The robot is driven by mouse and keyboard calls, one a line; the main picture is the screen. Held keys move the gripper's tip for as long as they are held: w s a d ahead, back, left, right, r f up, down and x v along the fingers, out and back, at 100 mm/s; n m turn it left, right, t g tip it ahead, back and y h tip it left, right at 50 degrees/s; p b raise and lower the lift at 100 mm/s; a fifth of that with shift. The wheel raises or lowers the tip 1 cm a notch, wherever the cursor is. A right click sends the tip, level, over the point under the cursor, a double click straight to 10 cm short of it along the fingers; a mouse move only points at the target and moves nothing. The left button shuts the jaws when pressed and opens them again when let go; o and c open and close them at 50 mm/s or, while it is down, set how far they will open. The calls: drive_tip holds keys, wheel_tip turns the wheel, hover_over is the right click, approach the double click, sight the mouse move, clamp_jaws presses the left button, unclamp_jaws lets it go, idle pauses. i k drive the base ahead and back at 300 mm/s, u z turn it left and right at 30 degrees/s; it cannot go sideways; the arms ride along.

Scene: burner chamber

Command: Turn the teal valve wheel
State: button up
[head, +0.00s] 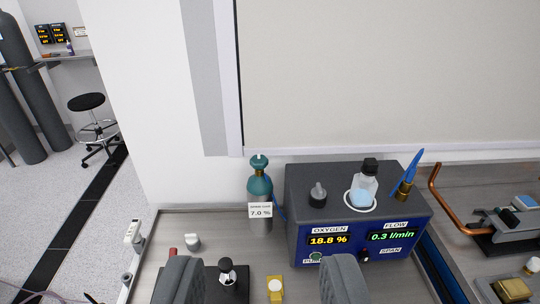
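A small gas cylinder (261,210) with a teal top and grey lower body stands upright on the bench, left of the analyser box. A small teal valve wheel (259,161) sits on its top. A white label reading 7.0 % is on its front. My gripper (262,264) is open, its two grey fingers wide apart at the bottom of the picture. The cylinder stands beyond the gap between the fingers. Nothing is held between them.
A dark analyser box (300,222) reads 18.8 % oxygen and 0.3 l/min; a flask (364,182) stands on it. A yellow item (275,286) and black fitting (228,275) are near my fingers. A copper pipe (447,204) is at right. A pale panel rises behind.

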sight(258, 161)
drive_tip(key=i, duration=0.85)
drive_tip(key=u, duration=0.1)
